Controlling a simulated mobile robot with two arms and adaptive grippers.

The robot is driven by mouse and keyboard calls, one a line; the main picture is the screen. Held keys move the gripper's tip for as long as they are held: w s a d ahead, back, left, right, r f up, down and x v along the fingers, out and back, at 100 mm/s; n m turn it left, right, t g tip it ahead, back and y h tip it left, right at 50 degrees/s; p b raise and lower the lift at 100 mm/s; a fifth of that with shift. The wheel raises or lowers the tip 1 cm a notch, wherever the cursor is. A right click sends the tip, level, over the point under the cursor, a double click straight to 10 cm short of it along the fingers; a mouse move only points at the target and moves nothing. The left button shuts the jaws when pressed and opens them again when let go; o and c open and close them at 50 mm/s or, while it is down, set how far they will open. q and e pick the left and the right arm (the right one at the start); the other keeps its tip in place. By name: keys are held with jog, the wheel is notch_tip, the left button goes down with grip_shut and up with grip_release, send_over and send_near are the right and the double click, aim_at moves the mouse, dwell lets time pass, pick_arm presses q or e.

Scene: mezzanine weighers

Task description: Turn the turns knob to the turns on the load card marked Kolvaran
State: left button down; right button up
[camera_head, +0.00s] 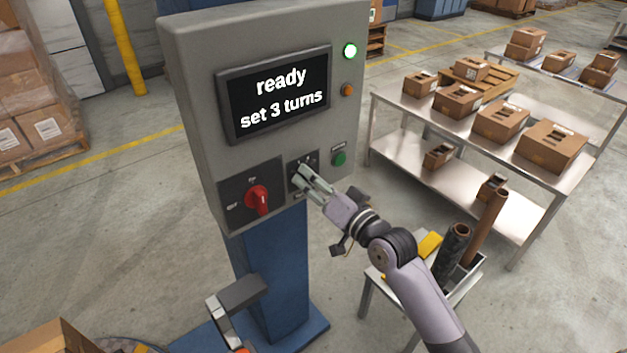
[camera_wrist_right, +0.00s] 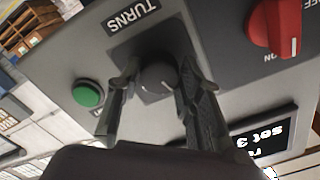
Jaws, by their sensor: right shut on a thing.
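The turns knob (camera_wrist_right: 157,76) is a dark round knob on a black plate labelled TURNS, seen upside down in the right wrist view. My right gripper (camera_wrist_right: 155,82) has one finger on each side of the knob and is shut on it. In the head view my right gripper (camera_head: 303,177) reaches the panel and hides most of the knob. The screen (camera_head: 276,92) on the grey control box (camera_head: 200,60) reads "ready" and "set 3 turns". I cannot make out the knob's setting. No load card marked Kolvaran is readable.
A red switch (camera_head: 258,199) sits left of the knob and a green button (camera_head: 339,158) right of it. A steel table (camera_head: 400,140) with several cartons and a small stand with tubes (camera_head: 455,245) are at right.

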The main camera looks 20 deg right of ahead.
jog(key=c, duration=0.5)
jog(key=shift+n, duration=0.4)
jog(key=shift+d+n+p, duration=0.1)
jog(key=shift+n+p, duration=1.3)
jog(key=shift+n, duration=2.1)
jog(key=o, duration=1.2)
jog(key=shift+c, duration=0.2)
